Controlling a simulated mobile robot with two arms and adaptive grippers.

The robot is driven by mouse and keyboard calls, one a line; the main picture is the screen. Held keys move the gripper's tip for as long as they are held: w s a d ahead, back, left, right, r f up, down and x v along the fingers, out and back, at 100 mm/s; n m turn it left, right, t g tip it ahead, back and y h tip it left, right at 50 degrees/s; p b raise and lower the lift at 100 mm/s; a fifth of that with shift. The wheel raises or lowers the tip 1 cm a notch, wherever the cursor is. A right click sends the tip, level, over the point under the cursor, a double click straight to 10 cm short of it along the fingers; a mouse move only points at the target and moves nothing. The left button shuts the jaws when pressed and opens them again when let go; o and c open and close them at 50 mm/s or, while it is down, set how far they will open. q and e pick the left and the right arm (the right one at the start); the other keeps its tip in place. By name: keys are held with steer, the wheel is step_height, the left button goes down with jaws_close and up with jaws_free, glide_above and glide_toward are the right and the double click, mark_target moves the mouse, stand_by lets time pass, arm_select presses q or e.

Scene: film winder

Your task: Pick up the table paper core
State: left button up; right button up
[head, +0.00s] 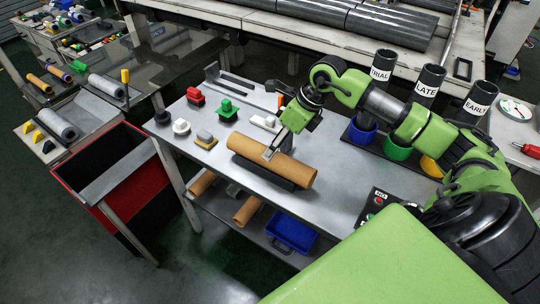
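A brown paper core (290,168) lies lengthwise on a dark cradle (262,172) on the grey table (335,205). My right gripper (269,154) reaches down from the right arm, with its fingertips at the core's upper side, left of its middle. I cannot tell whether the fingers touch the core or how far apart they are. My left gripper is not in view.
Red (195,96), green (228,109) and white (181,127) fixtures stand at the table's left. Black tubes (427,85) and coloured cups (397,149) stand at the back right. A red-sided bin (142,137) is at left. More cores (246,211) lie on the lower shelf.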

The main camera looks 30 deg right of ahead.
steer(key=shift+p+x, duration=0.3)
steer(key=shift+x, duration=0.9)
steer(key=shift+a+f, duration=0.15)
steer(key=shift+f, duration=0.2)
steer(key=shift+c, duration=0.7)
steer(key=c, duration=0.8)
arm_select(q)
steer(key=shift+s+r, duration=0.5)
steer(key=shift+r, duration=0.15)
arm_select(e)
steer(key=shift+c, duration=0.2)
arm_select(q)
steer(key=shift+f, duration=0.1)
arm_select(e)
steer(key=shift+r, duration=0.1)
